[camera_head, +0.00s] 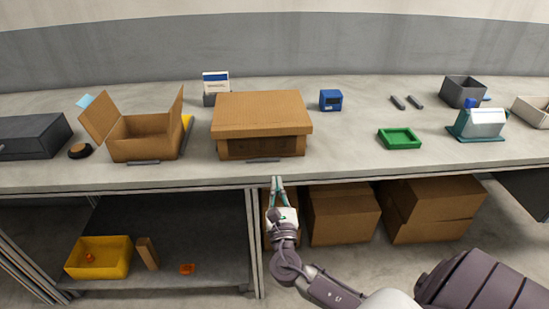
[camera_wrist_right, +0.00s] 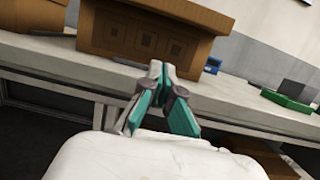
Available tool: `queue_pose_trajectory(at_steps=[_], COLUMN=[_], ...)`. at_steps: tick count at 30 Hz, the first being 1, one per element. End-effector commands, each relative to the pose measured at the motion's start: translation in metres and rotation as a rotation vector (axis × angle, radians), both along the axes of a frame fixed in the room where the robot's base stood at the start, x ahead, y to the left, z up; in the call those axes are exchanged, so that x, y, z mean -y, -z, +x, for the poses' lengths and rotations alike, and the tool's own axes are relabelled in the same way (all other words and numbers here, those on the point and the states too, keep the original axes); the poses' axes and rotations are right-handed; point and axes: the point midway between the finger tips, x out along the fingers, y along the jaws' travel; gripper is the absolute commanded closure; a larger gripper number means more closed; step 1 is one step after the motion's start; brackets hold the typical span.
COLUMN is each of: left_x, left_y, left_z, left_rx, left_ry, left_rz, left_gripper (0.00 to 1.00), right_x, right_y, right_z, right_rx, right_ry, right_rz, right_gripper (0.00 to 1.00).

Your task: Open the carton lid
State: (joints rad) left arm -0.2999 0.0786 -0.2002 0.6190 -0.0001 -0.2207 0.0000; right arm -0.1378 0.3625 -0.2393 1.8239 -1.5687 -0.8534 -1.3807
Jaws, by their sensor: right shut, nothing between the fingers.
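A brown carton (camera_head: 262,146) with a closed, overhanging lid (camera_head: 260,108) stands on the workbench near its front edge. The carton's front (camera_wrist_right: 140,36) and part of its lid (camera_wrist_right: 190,12) also show in the right wrist view. My right gripper (camera_head: 277,180) is shut and empty, just in front of the bench edge, below and in front of the carton. It also shows in the right wrist view (camera_wrist_right: 157,68), with its fingertips together and apart from the carton. My left gripper is not in view.
An open carton (camera_head: 143,146) with raised flaps stands to the left on the workbench (camera_head: 340,164). A green tray (camera_head: 399,139) and a blue box (camera_head: 330,100) are to the right. A dark strip (camera_head: 263,160) lies before the carton. Boxes (camera_head: 342,220) stand under the bench.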

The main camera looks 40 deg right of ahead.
Motion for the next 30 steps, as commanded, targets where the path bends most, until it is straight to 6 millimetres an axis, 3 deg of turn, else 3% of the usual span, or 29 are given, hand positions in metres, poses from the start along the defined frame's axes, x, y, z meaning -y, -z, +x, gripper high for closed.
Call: queue_pose_trajectory(at_steps=[5,18,24,30], left_x=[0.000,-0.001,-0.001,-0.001], left_y=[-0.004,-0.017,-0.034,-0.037], left_z=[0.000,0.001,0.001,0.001], left_rx=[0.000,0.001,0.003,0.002], left_ry=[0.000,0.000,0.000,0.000], left_rz=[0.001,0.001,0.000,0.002], left_gripper=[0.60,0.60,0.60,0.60], right_x=[0.010,0.053,0.051,0.051], right_y=[-0.003,-0.030,-0.058,-0.063], right_z=[0.011,0.084,0.081,0.081], right_rx=[-0.003,0.000,-0.002,-0.003], right_ry=[0.018,0.014,0.012,0.012], right_rz=[0.003,0.003,0.003,0.003], right_gripper=[1.00,1.00,1.00,1.00])
